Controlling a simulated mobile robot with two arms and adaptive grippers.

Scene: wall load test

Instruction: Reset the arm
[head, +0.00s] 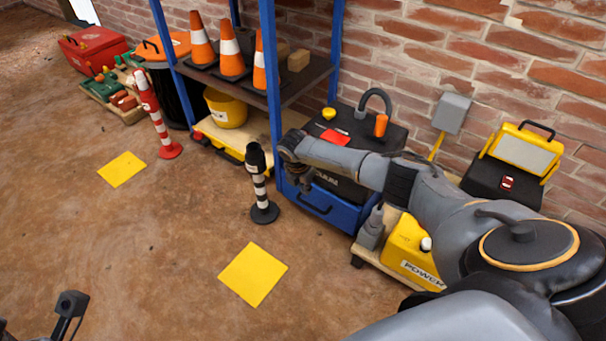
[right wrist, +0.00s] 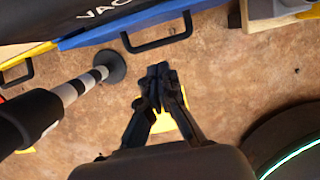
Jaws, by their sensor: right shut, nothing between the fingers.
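My right arm reaches across the head view from the lower right. Its gripper (head: 304,184) hangs downward in front of the blue case, just right of a black-and-white striped post (head: 260,185). In the right wrist view the two dark fingers (right wrist: 158,76) meet at their tips, shut and empty. A yellow floor patch (right wrist: 164,123) shows partly behind them. My left gripper (head: 40,315) is cut off at the bottom left of the head view; its dark fingers stand apart, with nothing visible between them.
A blue shelf frame (head: 272,80) holds orange cones (head: 232,52). A blue case (head: 325,205) and a yellow power unit (head: 410,250) stand by the brick wall. A red-and-white post (head: 154,115) stands left. Open floor with yellow squares (head: 253,274) lies in front.

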